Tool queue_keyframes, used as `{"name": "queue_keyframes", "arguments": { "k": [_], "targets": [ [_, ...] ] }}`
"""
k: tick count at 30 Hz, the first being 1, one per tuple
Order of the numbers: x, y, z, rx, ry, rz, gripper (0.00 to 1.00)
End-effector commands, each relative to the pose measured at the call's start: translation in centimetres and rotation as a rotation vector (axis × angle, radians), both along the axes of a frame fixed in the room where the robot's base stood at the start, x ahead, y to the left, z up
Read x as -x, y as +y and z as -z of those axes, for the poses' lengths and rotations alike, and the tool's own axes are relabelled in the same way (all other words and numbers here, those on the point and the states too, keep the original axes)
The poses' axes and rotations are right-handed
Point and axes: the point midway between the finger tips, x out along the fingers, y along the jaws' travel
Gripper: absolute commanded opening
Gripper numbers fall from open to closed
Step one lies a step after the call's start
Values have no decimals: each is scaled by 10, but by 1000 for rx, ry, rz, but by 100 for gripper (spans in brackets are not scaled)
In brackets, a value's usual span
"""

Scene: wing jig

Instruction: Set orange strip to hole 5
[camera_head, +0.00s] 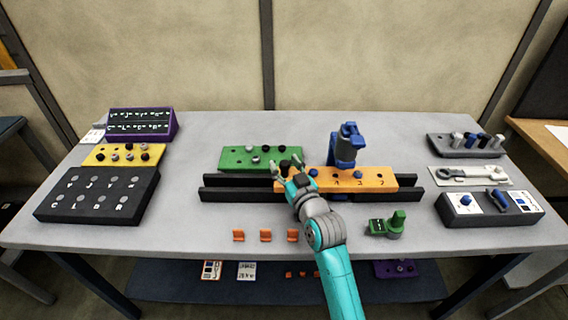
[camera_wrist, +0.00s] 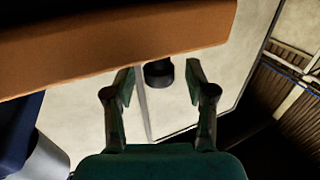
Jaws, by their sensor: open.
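The orange strip (camera_head: 375,182) lies along the two black rails (camera_head: 412,188), with dark holes and marks on its top. A blue peg (camera_head: 315,173) stands near its left part. My gripper (camera_head: 287,165) is at the strip's left end, and my arm hides part of that end. In the wrist view the gripper (camera_wrist: 162,80) is open, with a dark round knob (camera_wrist: 158,73) showing between or beyond the fingers. The strip (camera_wrist: 110,42) crosses the top of that view, outside the fingers. Hole 5 cannot be made out.
A blue clamp-like device (camera_head: 345,148) stands behind the strip. A green board (camera_head: 236,158) with knobs lies behind the rails at left. Small orange clips (camera_head: 265,236) and a green tool (camera_head: 386,225) lie in front. Panels stand at both sides; the front table edge is mostly clear.

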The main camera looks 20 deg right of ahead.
Motion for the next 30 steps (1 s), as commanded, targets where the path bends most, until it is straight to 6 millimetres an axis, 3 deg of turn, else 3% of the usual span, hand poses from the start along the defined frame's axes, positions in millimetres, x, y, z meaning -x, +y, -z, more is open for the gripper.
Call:
{"name": "queue_keyframes", "arguments": {
  "k": [12, 13, 18, 20, 30],
  "targets": [
    [-9, 1, 0, 0, 0, 0, 56],
    [-9, 1, 0, 0, 0, 0, 53],
    [-9, 1, 0, 0, 0, 0, 11],
    [-9, 1, 0, 0, 0, 0, 0],
    [-9, 0, 0, 0, 0, 1, 0]
  ]
}}
